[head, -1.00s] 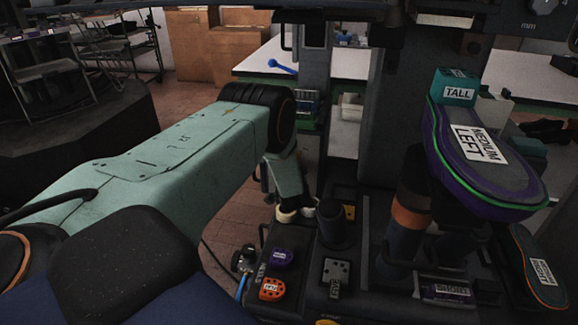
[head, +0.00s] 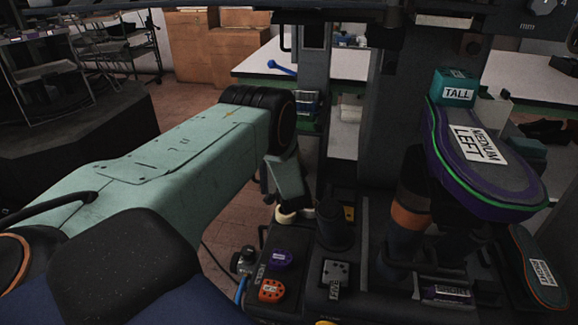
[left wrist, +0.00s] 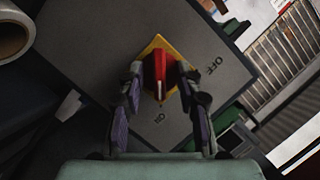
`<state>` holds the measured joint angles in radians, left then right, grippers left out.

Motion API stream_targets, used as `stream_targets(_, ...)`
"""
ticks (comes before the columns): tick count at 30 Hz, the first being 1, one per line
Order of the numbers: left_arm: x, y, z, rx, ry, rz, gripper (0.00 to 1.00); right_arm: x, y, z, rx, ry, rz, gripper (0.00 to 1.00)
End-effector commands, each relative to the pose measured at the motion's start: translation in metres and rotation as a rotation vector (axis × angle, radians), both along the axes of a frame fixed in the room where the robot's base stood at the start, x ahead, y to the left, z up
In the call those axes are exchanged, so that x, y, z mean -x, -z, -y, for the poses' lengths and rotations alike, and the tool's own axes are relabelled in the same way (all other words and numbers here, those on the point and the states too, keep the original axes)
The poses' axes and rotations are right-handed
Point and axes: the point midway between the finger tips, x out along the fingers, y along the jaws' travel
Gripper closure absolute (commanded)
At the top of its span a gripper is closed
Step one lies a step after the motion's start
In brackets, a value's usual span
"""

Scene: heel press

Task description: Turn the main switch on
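In the head view my left arm reaches toward the press, and the switch cannot be made out. My right gripper is not in view.
The press carries a purple "MEDIUM LEFT" pad (head: 483,160) and a teal "TALL" block (head: 455,88). Below are a purple button (head: 281,258) and an orange button (head: 271,290). A white roll (left wrist: 10,40) lies at the wrist view's upper left.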

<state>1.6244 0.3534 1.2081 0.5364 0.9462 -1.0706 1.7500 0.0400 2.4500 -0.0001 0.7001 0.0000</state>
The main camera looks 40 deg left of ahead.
Motion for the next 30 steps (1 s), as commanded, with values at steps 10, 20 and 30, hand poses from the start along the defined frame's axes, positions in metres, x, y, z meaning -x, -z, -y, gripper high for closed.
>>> stream_targets(10, 0.005, -0.001, 0.005, 0.003, -0.001, -0.002, 0.65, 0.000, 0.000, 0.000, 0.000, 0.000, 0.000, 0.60)
stream_targets(20, 0.034, -0.012, 0.035, 0.003, 0.000, -0.002, 0.65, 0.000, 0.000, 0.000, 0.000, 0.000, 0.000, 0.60)
stream_targets(30, 0.069, -0.026, 0.070, 0.002, 0.001, -0.002, 0.65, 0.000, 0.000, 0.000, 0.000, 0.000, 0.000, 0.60)
